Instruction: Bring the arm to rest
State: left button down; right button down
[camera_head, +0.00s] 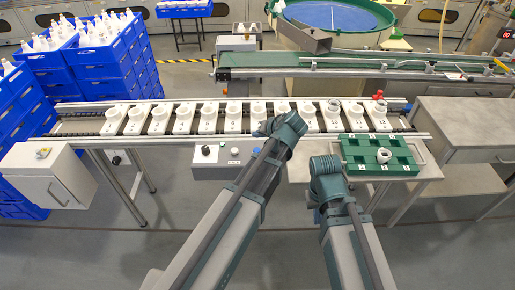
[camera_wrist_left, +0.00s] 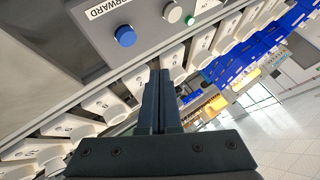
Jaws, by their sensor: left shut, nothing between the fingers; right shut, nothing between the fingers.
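My left arm reaches in from the bottom of the head view, and its wrist end (camera_head: 283,128) is over the front edge of the conveyor of white sockets. In the left wrist view my left gripper (camera_wrist_left: 161,78) is shut and empty, its two dark fingers side by side above the row of sockets (camera_wrist_left: 118,112). My right gripper (camera_head: 314,200) is at the wrist end of the right arm, just left of the green tray (camera_head: 352,151). It is small and partly hidden behind its own wrist; it is shut with nothing seen in it.
The conveyor (camera_head: 75,128) runs across the middle with numbered white sockets. The green tray holds a pale round piece (camera_head: 384,155). A control box (camera_head: 222,160) hangs below the conveyor. Blue crates (camera_head: 95,70) with white bottles stand left, and a grey table (camera_head: 465,120) right. The front floor is open.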

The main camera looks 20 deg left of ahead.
pick_arm(q)
jog(key=s+d+m+g+h+p, duration=0.1)
jog(key=s+d+g+h, duration=0.1)
jog(key=s+d, duration=0.2)
jog(key=s+d+m+g+h+p, duration=0.2)
jog(key=s+d, duration=0.2)
jog(key=s, duration=0.7)
jog(key=s+d+f+m+g+h+p, duration=0.1)
jog(key=s+d, duration=0.3)
jog(key=s, duration=0.4)
jog(key=shift+d+m+g+h+p, duration=0.25)
jog(key=shift+m+g+h+p, duration=0.2)
jog(key=shift+m+p, duration=0.2)
jog(key=c, duration=1.5)
grip_release()
jog(key=shift+c, duration=0.2)
